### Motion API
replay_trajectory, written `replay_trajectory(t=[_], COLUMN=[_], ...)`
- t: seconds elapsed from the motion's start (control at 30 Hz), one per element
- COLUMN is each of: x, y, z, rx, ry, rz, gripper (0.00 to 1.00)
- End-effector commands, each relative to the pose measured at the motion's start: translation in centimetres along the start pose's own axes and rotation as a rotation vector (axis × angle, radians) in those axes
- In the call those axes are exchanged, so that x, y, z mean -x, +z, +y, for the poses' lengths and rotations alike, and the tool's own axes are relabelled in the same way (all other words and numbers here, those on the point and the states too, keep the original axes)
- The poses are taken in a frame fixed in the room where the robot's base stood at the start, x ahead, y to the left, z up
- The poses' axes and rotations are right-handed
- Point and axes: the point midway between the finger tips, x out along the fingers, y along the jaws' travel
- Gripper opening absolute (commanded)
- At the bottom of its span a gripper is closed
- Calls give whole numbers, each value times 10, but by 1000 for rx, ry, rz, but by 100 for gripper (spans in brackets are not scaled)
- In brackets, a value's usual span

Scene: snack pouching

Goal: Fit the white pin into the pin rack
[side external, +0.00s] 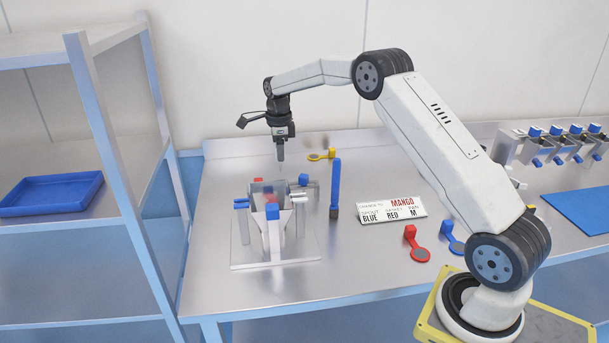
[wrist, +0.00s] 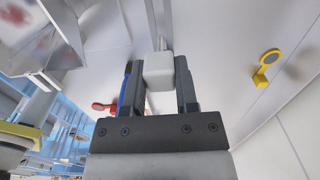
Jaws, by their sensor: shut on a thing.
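My gripper (side external: 281,152) hangs fingers down above the back of the fixture in the side view, clear of the table. In the wrist view, its two dark fingers (wrist: 158,88) are shut on the white pin (wrist: 160,71). The pin has a block-shaped head between the fingers and a thin shank beyond it. In the side view the pin is too small to make out clearly. No part is clearly recognisable as the pin rack. A fixture (side external: 240,265) with a clear plate, a white funnel-like piece and blue-topped posts stands below my gripper.
A MANGO sign (side external: 391,209), yellow (side external: 321,155), red (side external: 418,252) and blue (side external: 452,243) capped parts lie on the table. Blue-topped grey holders (side external: 555,142) line the right. A shelf with a blue tray (side external: 50,192) is left.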

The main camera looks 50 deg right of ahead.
Motion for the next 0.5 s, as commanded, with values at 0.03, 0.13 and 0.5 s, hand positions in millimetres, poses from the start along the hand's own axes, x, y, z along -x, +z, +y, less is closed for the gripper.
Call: replay_trajectory(t=[0.03,0.13,0.5], x=[-3,-9,-30], y=[0,0,0], z=[0,0,0], rx=[0,0,0], ry=[1,2,1], rz=[1,1,1], gripper=[0,0,0])
